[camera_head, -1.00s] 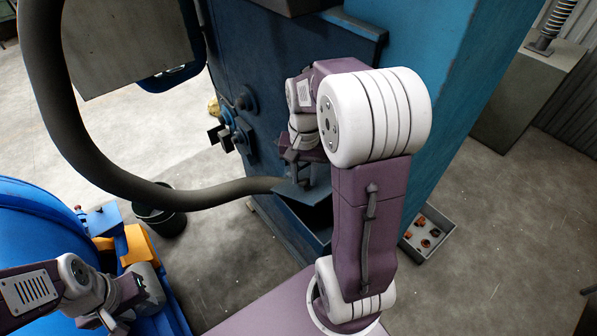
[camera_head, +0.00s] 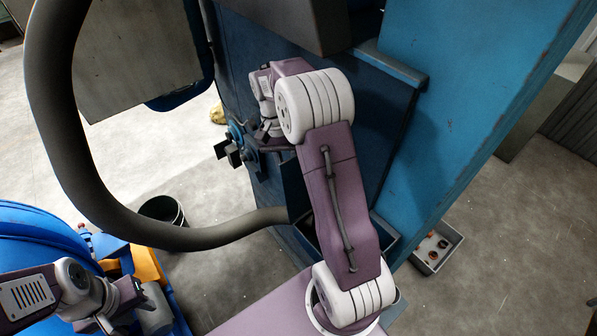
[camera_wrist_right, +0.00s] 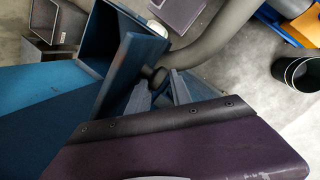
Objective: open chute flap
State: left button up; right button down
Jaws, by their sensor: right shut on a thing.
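The chute (camera_head: 384,232) is a blue open-topped box on the front of the blue machine, partly behind my right arm in the head view. The right wrist view looks into its open mouth (camera_wrist_right: 118,42). The chute flap (camera_wrist_right: 132,72) is a blue plate standing up at the mouth's edge, with a dark round knob. In that view my right gripper (camera_wrist_right: 160,84) is shut on the knob, its fingers on both sides. In the head view my right arm hides this grip. My left gripper (camera_head: 118,305) hangs low at the left, away from the chute; its fingers are unclear.
A thick grey hose (camera_head: 190,238) curves past the chute. Dark valve handles (camera_head: 232,148) stick out left of my right wrist. A black bucket (camera_head: 163,210), a blue drum (camera_head: 40,235) and an orange part (camera_head: 148,265) are at left. A tray of small parts (camera_head: 437,247) lies on the floor right.

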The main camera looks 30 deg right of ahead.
pick_arm(q)
jog(key=shift+s+r, duration=0.3)
jog(key=shift+s, duration=0.15)
pick_arm(e)
jog(key=shift+w+a+f+g, duration=0.2)
jog(key=shift+w+f+g, duration=0.15)
jog(key=shift+w, duration=0.25)
jog(key=shift+w+a+f+g, duration=0.15)
jog(key=shift+w+f+g, duration=0.2)
jog(key=shift+w, duration=0.25)
jog(key=c, duration=1.1)
grip_release()
jog(key=shift+o, duration=0.2)
jog(key=shift+w+a, duration=0.4)
jog(key=shift+w, duration=0.05)
pick_arm(q)
jog(key=shift+w+a, duration=0.1)
jog(key=shift+a, duration=0.15)
pick_arm(e)
jog(key=shift+s+d+r, duration=0.1)
jog(key=shift+s+d, duration=0.15)
jog(key=shift+d, duration=0.05)
